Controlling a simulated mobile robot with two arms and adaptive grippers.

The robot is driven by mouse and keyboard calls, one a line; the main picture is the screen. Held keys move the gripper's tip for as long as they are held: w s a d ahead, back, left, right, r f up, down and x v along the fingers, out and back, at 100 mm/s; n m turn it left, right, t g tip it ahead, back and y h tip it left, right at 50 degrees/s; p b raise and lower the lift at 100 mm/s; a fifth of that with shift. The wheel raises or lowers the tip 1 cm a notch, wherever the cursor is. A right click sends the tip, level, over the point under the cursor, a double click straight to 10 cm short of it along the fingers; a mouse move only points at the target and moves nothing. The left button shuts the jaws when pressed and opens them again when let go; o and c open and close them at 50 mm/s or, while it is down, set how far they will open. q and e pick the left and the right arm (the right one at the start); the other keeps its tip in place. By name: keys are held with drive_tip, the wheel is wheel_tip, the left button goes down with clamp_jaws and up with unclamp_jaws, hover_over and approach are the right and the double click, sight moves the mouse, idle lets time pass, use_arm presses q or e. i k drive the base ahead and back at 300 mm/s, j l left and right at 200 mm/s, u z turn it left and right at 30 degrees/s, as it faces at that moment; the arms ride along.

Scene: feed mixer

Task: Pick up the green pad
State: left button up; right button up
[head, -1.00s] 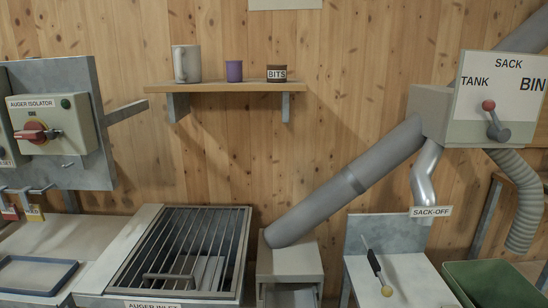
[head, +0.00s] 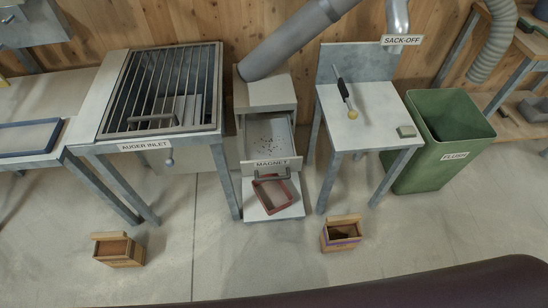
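A small grey-green block (head: 406,131), which looks like the green pad, lies flat on the right side of the sack-off table (head: 372,108) in the head view. A tool with a black handle and a pale yellow round end (head: 346,98) lies to its left on the same table. Nothing covers the pad. Neither of my grippers is in view.
A green bin (head: 452,140) labelled FLUSH stands right of the table. Left are the magnet drawer (head: 268,140), pulled out, with a red frame (head: 272,191) below, and the auger inlet grate (head: 165,88). Wooden boxes (head: 118,250) (head: 341,233) stand on the floor.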

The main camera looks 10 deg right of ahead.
sight(405, 132)
drive_tip(key=z, duration=1.3)
